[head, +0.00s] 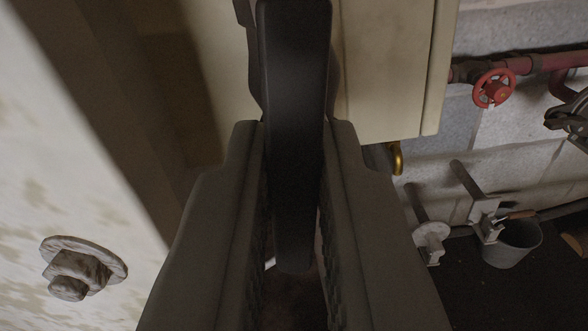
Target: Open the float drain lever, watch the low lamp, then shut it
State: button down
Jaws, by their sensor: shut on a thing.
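A dark, flat lever handle (295,60) runs from the top of the head view down the middle, in front of a cream-coloured cabinet (388,70). My gripper (293,135) comes from below, with one finger on each side of the handle, shut on it. The lever's lower end shows between the fingers. The lever's pivot and whatever it works are hidden or out of the picture. I cannot see the low lamp in this view.
A red valve wheel (494,88) sits on a red pipe at the upper right. A grey bucket (511,243) and brackets stand by the wall at the lower right. At the left, a pale, worn surface (60,150) bears a bolt (82,268).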

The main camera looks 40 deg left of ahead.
jog(key=shift+f+n, duration=0.1)
jog(key=shift+n, duration=0.4)
jog(key=c, duration=1.5)
grip_release()
jog(key=shift+o, duration=0.2)
jog(key=v, duration=1.7)
jog(key=shift+s, duration=0.25)
